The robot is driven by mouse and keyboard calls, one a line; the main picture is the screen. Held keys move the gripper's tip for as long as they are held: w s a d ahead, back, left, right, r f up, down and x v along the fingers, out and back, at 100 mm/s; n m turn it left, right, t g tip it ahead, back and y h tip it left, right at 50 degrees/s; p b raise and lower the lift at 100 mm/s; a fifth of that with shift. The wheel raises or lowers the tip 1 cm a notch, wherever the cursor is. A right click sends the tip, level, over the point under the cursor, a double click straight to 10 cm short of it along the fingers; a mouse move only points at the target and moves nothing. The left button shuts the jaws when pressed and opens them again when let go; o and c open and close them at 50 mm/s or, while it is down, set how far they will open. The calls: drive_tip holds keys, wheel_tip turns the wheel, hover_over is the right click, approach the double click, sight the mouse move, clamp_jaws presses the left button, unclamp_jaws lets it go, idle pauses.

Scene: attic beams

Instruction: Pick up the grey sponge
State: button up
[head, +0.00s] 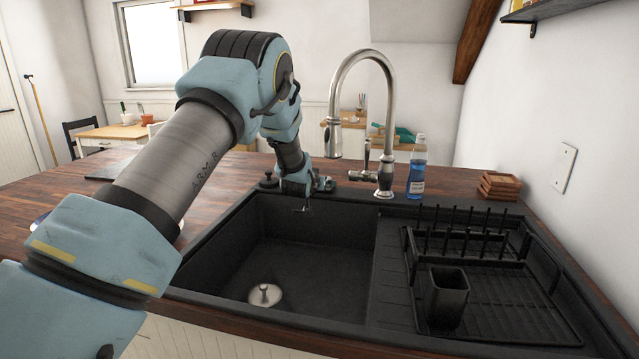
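My gripper (302,208) is at the far edge of the black sink, to the left of the faucet, pointing down. It is small in the view, and I cannot tell whether its fingers are open or shut. I cannot make out the grey sponge clearly. A small dark grey thing (325,184) shows just right of my gripper on the sink's back ledge, partly hidden by it. I cannot tell whether this is the sponge, or whether my gripper touches it.
The sink (310,268) has a drain plug (265,294). A tall metal faucet (385,165) and a blue soap bottle (416,172) stand behind it. A black dish rack (500,290) with a dark cup (447,297) fills the right side. Wooden coasters (499,186) lie behind the rack.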

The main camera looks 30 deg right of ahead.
drive_tip(key=shift+f, duration=0.25)
